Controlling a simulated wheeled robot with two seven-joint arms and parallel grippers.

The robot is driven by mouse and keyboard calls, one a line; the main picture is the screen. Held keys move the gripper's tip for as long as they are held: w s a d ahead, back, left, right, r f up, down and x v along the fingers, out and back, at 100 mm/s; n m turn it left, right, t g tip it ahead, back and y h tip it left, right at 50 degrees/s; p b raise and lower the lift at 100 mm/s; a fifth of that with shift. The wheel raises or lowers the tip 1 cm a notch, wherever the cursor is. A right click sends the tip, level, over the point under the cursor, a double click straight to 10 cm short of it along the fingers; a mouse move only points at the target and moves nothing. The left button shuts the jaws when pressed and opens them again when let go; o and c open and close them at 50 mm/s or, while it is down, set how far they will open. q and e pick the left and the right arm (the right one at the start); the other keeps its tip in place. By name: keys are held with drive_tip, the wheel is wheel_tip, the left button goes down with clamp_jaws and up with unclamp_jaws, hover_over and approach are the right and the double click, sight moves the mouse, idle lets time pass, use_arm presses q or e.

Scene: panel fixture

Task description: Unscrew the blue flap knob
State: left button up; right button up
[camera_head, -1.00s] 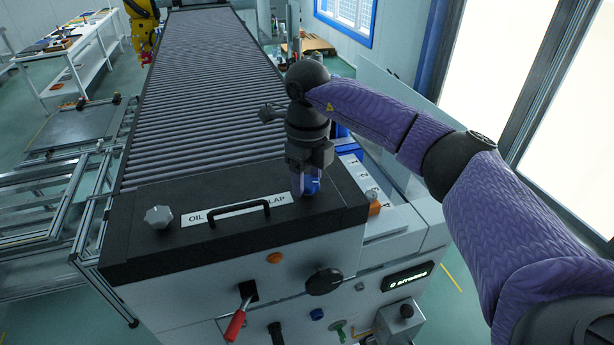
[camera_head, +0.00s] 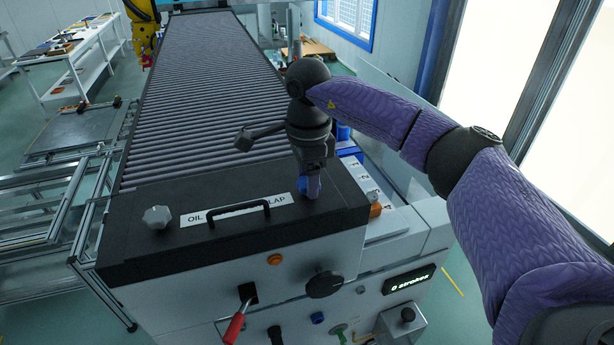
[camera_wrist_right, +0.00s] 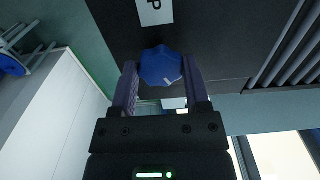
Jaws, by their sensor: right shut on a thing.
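The blue flap knob (camera_wrist_right: 161,66) sits on the black flap near its right end. It also shows in the head view (camera_head: 304,186), partly hidden by my right gripper. My right gripper (camera_head: 311,190) comes down from above and is shut on the blue knob, with one finger on each side of it in the right wrist view (camera_wrist_right: 160,85). The black oil flap (camera_head: 240,232) lies flat on the machine, with a label and a black handle (camera_head: 238,211). A grey knob (camera_head: 157,217) stands at its left end. My left gripper is not in view.
A roller conveyor (camera_head: 210,90) runs back from the flap. On the front panel are a red-handled lever (camera_head: 235,328), a black dial (camera_head: 324,284) and an orange button (camera_head: 274,260). An orange-topped part (camera_head: 375,209) stands right of the flap.

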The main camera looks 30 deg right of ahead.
drive_tip(key=n, duration=0.4)
drive_tip(key=shift+n, duration=0.3)
drive_tip(key=n, duration=0.3)
drive_tip(key=shift+n, duration=0.3)
drive_tip(key=n, duration=0.3)
drive_tip(key=shift+n, duration=0.3)
drive_tip(key=shift+s+n+b, duration=0.1)
drive_tip(key=shift+n+b, duration=0.2)
drive_tip(key=shift+n, duration=1.6)
drive_tip(key=o, duration=1.3)
drive_tip(key=shift+d, duration=0.1)
drive_tip(key=shift+r, duration=0.1)
